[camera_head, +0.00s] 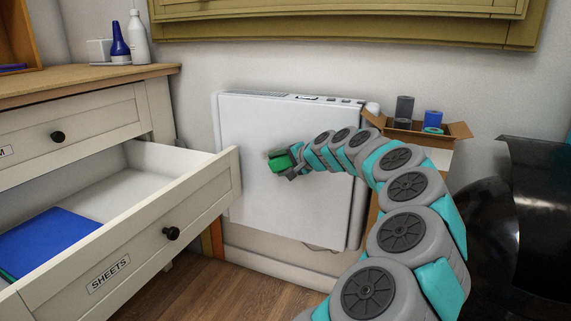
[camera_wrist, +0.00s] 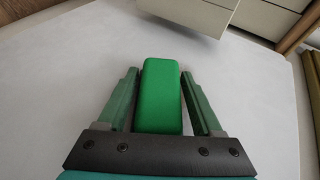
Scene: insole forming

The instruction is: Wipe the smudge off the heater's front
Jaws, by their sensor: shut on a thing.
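The white heater (camera_head: 250,125) hangs on the wall in the middle of the head view, and its flat front fills much of the wrist view (camera_wrist: 55,90).
An open drawer (camera_head: 205,190) labelled SHEETS, holding blue sheets (camera_head: 45,240), juts out left of the heater. A cardboard box (camera_head: 457,131) with several rolls stands at the right. Black curved sheets (camera_head: 535,215) are at far right. Bottles (camera_head: 138,40) stand on the cabinet.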

